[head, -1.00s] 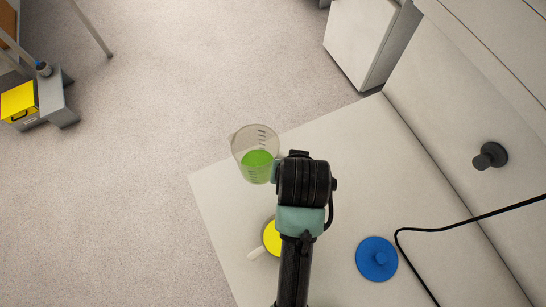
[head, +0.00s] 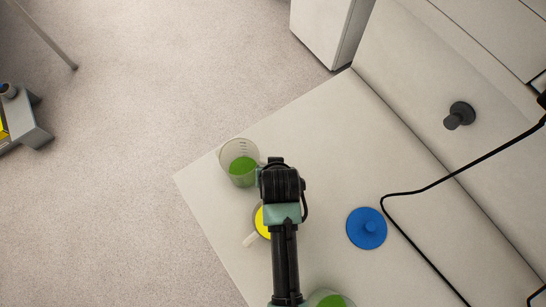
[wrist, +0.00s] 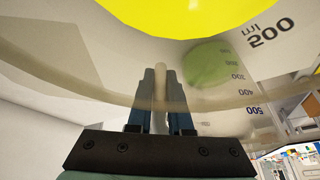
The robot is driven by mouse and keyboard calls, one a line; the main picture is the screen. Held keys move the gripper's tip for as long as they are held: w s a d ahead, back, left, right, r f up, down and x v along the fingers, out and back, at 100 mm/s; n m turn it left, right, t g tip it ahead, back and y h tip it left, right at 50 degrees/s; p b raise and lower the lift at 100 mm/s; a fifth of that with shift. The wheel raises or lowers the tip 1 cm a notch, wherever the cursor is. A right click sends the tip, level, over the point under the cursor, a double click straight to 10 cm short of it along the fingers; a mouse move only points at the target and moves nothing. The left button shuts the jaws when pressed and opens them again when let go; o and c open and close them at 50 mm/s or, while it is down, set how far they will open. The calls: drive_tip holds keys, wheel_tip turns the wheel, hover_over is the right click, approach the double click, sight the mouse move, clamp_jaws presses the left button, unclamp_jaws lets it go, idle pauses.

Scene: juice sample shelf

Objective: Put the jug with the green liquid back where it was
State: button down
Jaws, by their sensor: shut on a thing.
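The jug with green liquid (head: 240,168) is clear with dark scale marks. In the head view it is over the table's far left corner area, left of my arm's end. My gripper (wrist: 160,82) is shut on its pale handle. Whether the jug's base touches the table I cannot tell. In the wrist view a green patch (wrist: 208,65) shows through clear material. The jug with yellow liquid (head: 262,222) stands close by, partly under my arm, its white handle pointing lower left. Its yellow liquid appears to fill the top of the wrist view (wrist: 175,15).
Another green-filled jug (head: 328,300) is cut off at the bottom edge, beside my arm. A blue lid (head: 367,228) lies on the pale table (head: 320,150) to the right. A black cable (head: 430,187) runs across the right side. A dark knob (head: 459,115) is on the back panel.

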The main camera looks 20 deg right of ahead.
drive_tip(key=c, duration=0.8)
unclamp_jaws()
drive_tip(key=shift+f, duration=0.1)
drive_tip(key=shift+c, duration=0.2)
drive_tip(key=d+v, duration=0.1)
drive_tip(key=v, duration=1.1)
drive_tip(key=w+r+n+t+h, duration=0.1)
drive_tip(key=w+r+t, duration=0.6)
drive_tip(key=w+r, duration=0.8)
wheel_tip(320, 180, up, 18)
drive_tip(key=w+a+n+t, duration=0.1)
drive_tip(key=w+a+t, duration=0.1)
drive_tip(key=t, duration=0.3)
drive_tip(key=s+a+r+t, duration=0.1)
drive_tip(key=s+r+t, duration=0.2)
drive_tip(key=r, duration=0.6)
drive_tip(key=s+a+r+n+t+y, duration=0.1)
drive_tip(key=s+a+r+t, duration=0.1)
drive_tip(key=r, duration=0.7)
drive_tip(key=s+a+r+t, duration=0.2)
drive_tip(key=s+r+t, duration=0.2)
drive_tip(key=r, duration=0.6)
drive_tip(key=shift+s+t, duration=0.2)
drive_tip(key=shift+t, duration=0.6)
drive_tip(key=shift+a+r+b, duration=0.1)
drive_tip(key=shift+a+b, duration=0.05)
drive_tip(key=shift+b, duration=0.15)
